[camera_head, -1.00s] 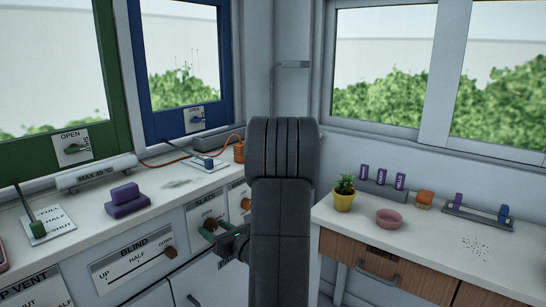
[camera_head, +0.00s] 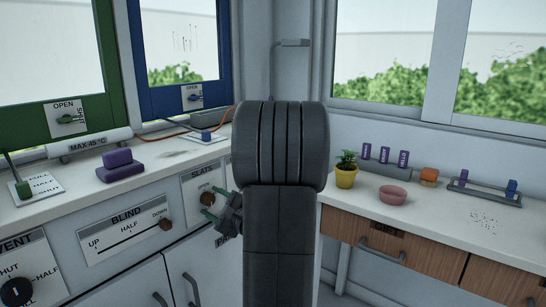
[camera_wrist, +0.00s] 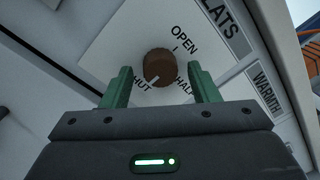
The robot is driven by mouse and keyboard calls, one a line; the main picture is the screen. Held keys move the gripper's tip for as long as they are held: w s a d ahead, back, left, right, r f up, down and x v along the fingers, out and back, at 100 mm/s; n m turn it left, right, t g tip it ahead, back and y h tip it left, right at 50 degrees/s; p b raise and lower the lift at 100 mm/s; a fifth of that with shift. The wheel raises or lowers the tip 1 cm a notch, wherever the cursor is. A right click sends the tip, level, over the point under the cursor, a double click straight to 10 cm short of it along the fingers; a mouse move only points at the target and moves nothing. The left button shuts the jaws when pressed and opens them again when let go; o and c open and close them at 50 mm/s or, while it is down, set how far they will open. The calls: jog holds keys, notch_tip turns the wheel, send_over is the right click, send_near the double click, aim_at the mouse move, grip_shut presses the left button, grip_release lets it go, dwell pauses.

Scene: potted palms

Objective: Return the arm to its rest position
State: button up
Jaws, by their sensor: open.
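My arm stands in the middle of the camera_head view, bent down in front of the cabinet corner. My gripper (camera_head: 208,207) is at its left side, close to the SLATS panel (camera_head: 198,187), with green fingertips apart. In the camera_wrist view my gripper (camera_wrist: 160,82) is open, one finger on each side of the brown SLATS knob (camera_wrist: 158,65). Nothing is held. The knob's white mark is on its lower left, by the SHUT lettering. I cannot tell whether the fingers touch the knob or panel.
The left counter holds a purple block (camera_head: 120,166) and a green-handled lever (camera_head: 24,188). The BLIND panel (camera_head: 125,232) is left of my gripper.

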jog(key=n+b, duration=0.1)
jog(key=n, duration=0.3)
jog(key=shift+n+b, duration=0.35)
jog(key=shift+n, duration=1.25)
